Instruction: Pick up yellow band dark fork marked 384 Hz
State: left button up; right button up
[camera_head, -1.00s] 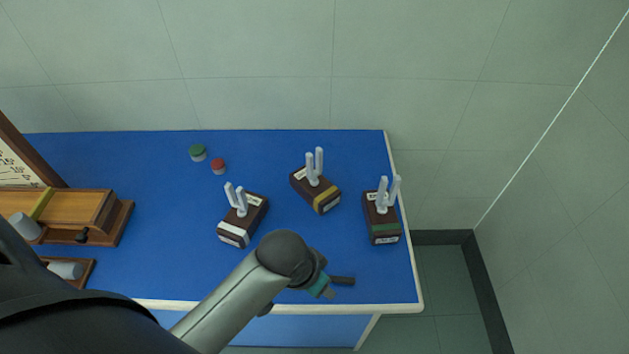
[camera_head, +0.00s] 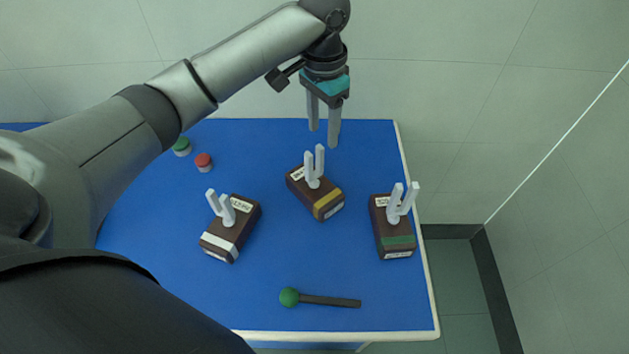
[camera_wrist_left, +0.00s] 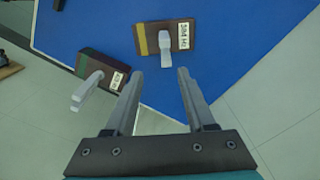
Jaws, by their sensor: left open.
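The yellow band fork (camera_head: 327,203) is a dark wooden block with a yellow band and two pale upright prongs, near the middle of the blue table. In the left wrist view it (camera_wrist_left: 178,36) is at the top centre, its label too small to read surely. My left gripper (camera_head: 323,138) is open and empty, fingers pointing down, above and behind this fork's prongs, apart from them. In the left wrist view the open fingers (camera_wrist_left: 160,72) have the fork beyond their tips. My right gripper is not in view.
A white band fork (camera_head: 230,228) stands left and a green band fork (camera_head: 393,229) right, near the table's edge. A green-headed mallet (camera_head: 325,299) lies in front. A red-topped jar (camera_head: 204,162) and green-topped jar (camera_head: 182,147) are at the back left. A wall rises behind.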

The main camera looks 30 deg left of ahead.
aim_at(318, 170)
pick_arm(q)
jog(key=shift+w+a+r, duration=0.25)
jog(key=shift+a+r, duration=0.15)
jog(key=shift+a, duration=0.05)
jog(key=shift+w+a+f, duration=0.1)
jog(key=shift+f, duration=0.05)
jog(key=f, duration=0.5)
jog(key=f+b, duration=0.1)
jog(key=f, duration=0.3)
jog(key=f+b, duration=0.1)
jog(key=f, duration=0.4)
jog(key=shift+s+f, duration=0.25)
jog(key=shift+f, duration=0.05)
jog(key=shift+c, duration=0.2)
grip_shut()
jog(key=shift+r, duration=0.1)
